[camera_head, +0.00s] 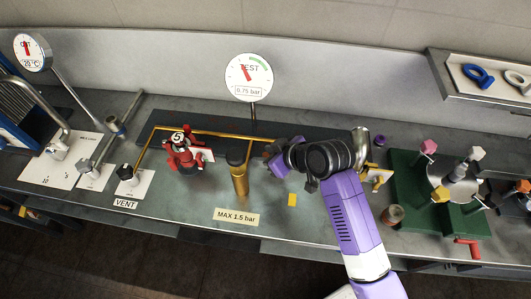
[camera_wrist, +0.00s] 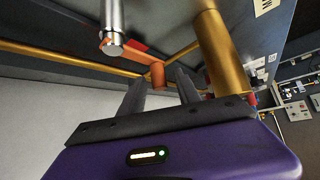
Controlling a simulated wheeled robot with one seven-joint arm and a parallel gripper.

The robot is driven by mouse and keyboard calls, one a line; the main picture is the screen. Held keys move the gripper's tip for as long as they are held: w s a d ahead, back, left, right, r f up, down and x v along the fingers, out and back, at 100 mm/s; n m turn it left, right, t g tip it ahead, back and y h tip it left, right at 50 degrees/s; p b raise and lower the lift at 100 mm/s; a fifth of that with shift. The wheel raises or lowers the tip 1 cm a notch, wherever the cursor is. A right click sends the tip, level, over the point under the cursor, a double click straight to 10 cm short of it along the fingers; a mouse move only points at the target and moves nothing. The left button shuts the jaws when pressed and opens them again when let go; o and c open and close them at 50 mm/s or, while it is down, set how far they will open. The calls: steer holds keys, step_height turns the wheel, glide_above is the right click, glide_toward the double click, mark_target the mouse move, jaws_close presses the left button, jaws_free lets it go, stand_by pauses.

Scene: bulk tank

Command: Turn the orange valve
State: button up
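The orange valve (camera_wrist: 157,74) shows in the wrist view on the brass pipe, with a flat orange piece (camera_wrist: 132,50) beside it. My gripper (camera_wrist: 160,80) is open, its two grey fingers apart, with the orange part seen between and just beyond the tips. I cannot tell whether they touch it. In the head view my gripper (camera_head: 272,158) is over the right end of the brass pipe, right of the gold cylinder (camera_head: 239,180). My wrist mostly hides the valve there.
A silver rod (camera_wrist: 112,22) and the gold cylinder (camera_wrist: 222,50) stand close to the fingers in the wrist view. A red device (camera_head: 183,155) marked 5 is left. A gauge (camera_head: 249,77) reads 0.75 bar. A green unit (camera_head: 410,175) with coloured knobs is right.

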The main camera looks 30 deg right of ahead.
jaws_close()
stand_by(1.4)
